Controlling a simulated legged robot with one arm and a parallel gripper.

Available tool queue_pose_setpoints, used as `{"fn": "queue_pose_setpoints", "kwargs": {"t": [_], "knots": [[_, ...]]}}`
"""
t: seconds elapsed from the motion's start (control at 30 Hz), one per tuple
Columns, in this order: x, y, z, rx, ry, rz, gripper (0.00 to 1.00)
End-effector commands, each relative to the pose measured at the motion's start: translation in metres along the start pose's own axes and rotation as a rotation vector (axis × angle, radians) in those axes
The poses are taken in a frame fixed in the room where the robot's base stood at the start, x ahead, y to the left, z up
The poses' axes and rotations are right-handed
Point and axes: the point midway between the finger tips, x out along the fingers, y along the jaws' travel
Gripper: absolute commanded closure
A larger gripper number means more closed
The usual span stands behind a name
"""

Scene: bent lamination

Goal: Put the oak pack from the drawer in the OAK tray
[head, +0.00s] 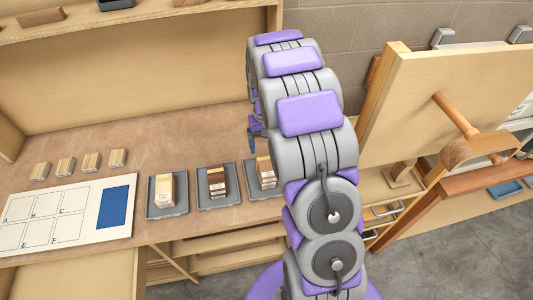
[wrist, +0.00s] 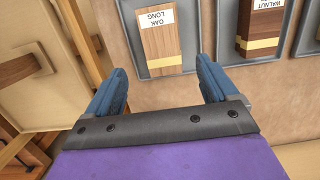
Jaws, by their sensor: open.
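A light wood pack (wrist: 161,42) with a white "OAK LONG" label and a pale yellow band lies in a grey tray (wrist: 139,62) in the wrist view. In the head view this appears to be the rightmost tray (head: 268,193), partly hidden by my arm, with its pack (head: 264,170). My gripper (wrist: 160,66) is open, with its two blue fingers apart beside the tray's near edge and nothing between them. In the head view only a bit of blue gripper (head: 256,125) shows beside my arm. I cannot tell its height above the bench.
A dark pack (wrist: 262,25) labelled "WALNUT" lies in the neighbouring tray (head: 218,197). A pale pack (head: 167,189) fills the left tray. Several small blocks and a lettered board (head: 60,215) lie left. A wooden panel with a large handle (head: 470,130) stands right.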

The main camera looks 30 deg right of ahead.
Motion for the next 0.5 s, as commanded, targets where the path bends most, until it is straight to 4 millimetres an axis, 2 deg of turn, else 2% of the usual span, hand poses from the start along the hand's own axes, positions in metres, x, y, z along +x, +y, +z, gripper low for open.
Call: {"fn": "queue_pose_setpoints", "kwargs": {"t": [0.1, 0.33, 0.43, 0.5], "knots": [[-0.019, -0.002, 0.001, -0.001, -0.001, 0.001, 0.14], [-0.038, -0.001, 0.003, -0.003, 0.000, 0.001, 0.14], [-0.049, -0.006, 0.017, -0.011, 0.002, 0.004, 0.14], [-0.061, -0.012, 0.033, -0.021, 0.003, 0.007, 0.14]]}}
